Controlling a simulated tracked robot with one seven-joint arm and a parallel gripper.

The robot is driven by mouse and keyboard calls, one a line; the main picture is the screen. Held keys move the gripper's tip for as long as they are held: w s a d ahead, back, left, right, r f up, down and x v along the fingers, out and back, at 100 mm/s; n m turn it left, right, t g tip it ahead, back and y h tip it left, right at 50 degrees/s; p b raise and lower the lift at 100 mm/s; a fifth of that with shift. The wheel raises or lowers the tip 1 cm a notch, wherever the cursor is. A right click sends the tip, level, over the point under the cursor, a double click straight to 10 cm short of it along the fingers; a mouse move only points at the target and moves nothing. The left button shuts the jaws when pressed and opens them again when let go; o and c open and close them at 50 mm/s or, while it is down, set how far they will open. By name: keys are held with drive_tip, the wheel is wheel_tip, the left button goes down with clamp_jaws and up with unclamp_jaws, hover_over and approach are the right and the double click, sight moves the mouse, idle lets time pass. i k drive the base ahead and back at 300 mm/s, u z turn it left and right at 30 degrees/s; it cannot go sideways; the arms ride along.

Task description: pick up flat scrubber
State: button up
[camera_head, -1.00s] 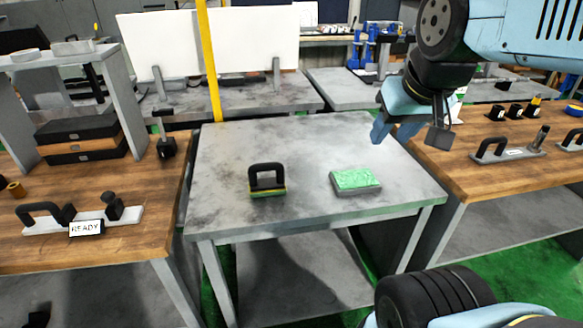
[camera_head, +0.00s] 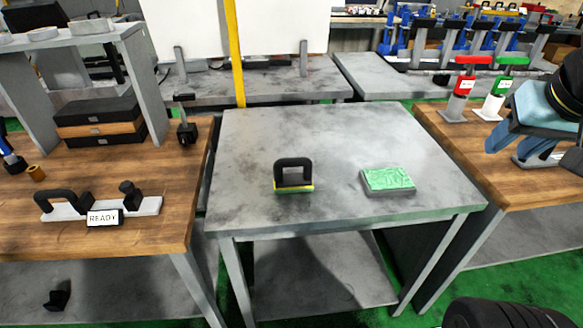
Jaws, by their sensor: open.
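A flat scrubber pad (camera_head: 388,181) with a green top and a grey base lies on the right part of the grey metal table (camera_head: 330,140). A second scrubber (camera_head: 294,177) with a black arched handle and a yellow and green base stands left of it on the same table. My gripper (camera_head: 532,150) is at the right edge of the view, partly cut off, above the right wooden bench. It is open, with nothing seen between its fingers, and apart from both scrubbers.
A wooden bench (camera_head: 150,235) on the left holds a fixture with a READY sign (camera_head: 104,218). Red (camera_head: 461,86) and green (camera_head: 496,91) topped holders stand on the right bench. A yellow post (camera_head: 235,60) rises behind the table. The table around the scrubbers is clear.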

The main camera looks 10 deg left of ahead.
sight(293, 182)
drive_tip(key=u, duration=0.1)
drive_tip(key=k, duration=1.1)
drive_tip(key=u, duration=1.05)
drive_tip(key=i, duration=1)
drive_tip(key=u, duration=0.05)
